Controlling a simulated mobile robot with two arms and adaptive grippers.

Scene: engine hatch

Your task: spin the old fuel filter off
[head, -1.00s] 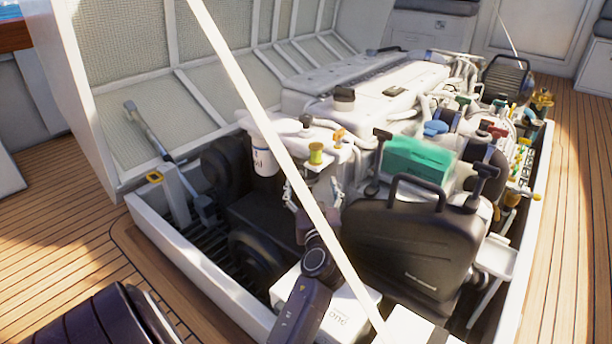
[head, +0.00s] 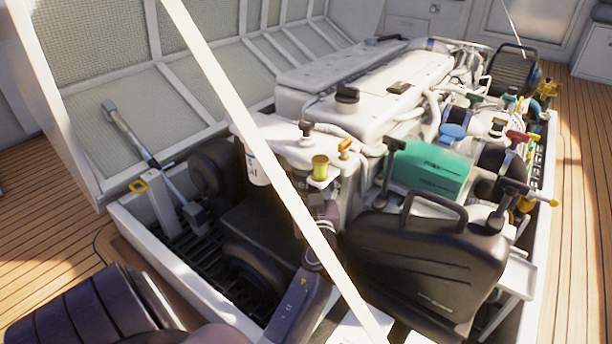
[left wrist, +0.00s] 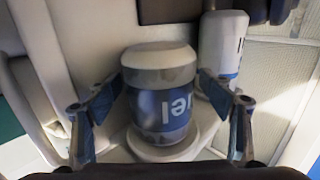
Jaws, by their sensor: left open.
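The old fuel filter (left wrist: 162,105) is a canister with a grey-white end and a dark blue band lettered "uel". It fills the middle of the left wrist view, against a round pale seat. My left gripper (left wrist: 160,84) is open, with one finger on each side of the filter. A gap seems to show at both sides, though contact is hard to judge. In the head view my left gripper (head: 322,212) is at the near end of the engine, partly covered by a white strut, and the fuel filter cannot be made out there. My right gripper is out of view.
A second white filter (head: 257,165) hangs close by; it also shows in the left wrist view (left wrist: 223,45). The white strut (head: 260,150) crosses in front. A black case (head: 425,265) and a green box (head: 428,168) crowd the right. The bay's left side is more open.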

